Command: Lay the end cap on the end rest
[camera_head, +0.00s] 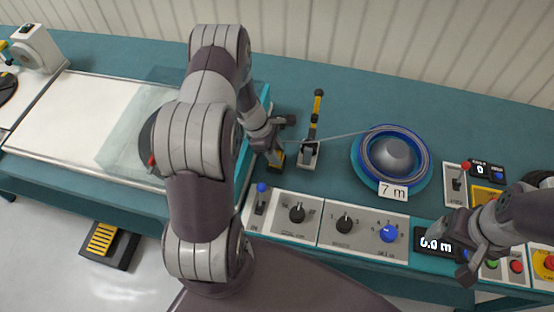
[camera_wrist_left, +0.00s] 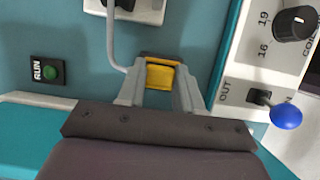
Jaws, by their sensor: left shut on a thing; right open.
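My left gripper (camera_head: 272,152) is low over the bench, left of the black-and-yellow lever (camera_head: 317,108). In the left wrist view its fingers (camera_wrist_left: 159,92) are shut around a yellow piece with a dark edge (camera_wrist_left: 160,76), seemingly the end cap. A grey cable (camera_wrist_left: 114,40) runs to the left finger. In the head view the cable (camera_head: 340,134) comes from the reel (camera_head: 395,155). I cannot tell the end rest apart from the yellow piece, or whether they touch. My right gripper (camera_head: 468,250) is open and empty over the front control panel.
Control panels with knobs (camera_head: 345,222) line the bench's front edge. A "7 m" tag (camera_head: 393,192) lies before the reel. A white bed with a clear cover (camera_head: 135,115) is at left, partly behind my left arm. The bench behind the reel is clear.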

